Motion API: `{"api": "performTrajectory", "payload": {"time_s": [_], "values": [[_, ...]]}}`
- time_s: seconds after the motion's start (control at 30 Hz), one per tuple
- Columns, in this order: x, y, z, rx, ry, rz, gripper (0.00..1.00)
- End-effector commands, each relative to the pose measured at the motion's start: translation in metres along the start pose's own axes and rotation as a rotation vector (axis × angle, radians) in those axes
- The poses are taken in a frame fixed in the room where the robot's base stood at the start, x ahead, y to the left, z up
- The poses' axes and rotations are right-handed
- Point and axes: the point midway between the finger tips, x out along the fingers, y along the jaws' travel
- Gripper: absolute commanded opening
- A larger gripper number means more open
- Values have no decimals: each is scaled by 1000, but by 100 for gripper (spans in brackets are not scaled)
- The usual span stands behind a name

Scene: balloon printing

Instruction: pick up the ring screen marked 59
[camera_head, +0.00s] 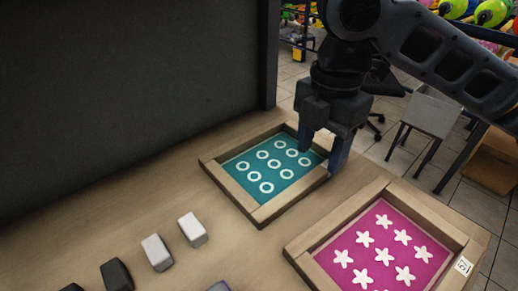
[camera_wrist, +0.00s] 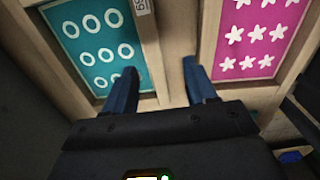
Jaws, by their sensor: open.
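The ring screen is a wooden frame (camera_head: 233,195) around a teal panel with white rings, lying flat on the table in the head view. In the wrist view its teal panel (camera_wrist: 97,40) is at the upper left, and a white label (camera_wrist: 141,7) reading 59 sits on its right rail. My gripper (camera_head: 321,160) is over that frame's right rail in the head view. In the wrist view my gripper (camera_wrist: 160,88) is open, its fingers pointing down on either side of the rail. Whether the fingers touch the rail cannot be told. My gripper hides part of the rail in the head view.
A pink star screen (camera_head: 300,248), labelled 57, lies to the right, with a narrow gap between the frames. White blocks (camera_head: 157,252) and dark blocks (camera_head: 117,274) lie on the table at the lower left. A dark panel (camera_head: 130,90) stands behind.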

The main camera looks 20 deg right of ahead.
Motion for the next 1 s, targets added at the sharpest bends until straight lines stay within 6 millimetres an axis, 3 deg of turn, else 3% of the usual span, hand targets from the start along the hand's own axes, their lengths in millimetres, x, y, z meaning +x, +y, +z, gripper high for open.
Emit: {"api": "performTrajectory", "payload": {"time_s": [0.37,0.7,1.0], "values": [[29,0,1,-1,-3,-5,56],[72,4,-3,1,-2,-4,56],[78,4,-3,-1,-2,-2,56]]}}
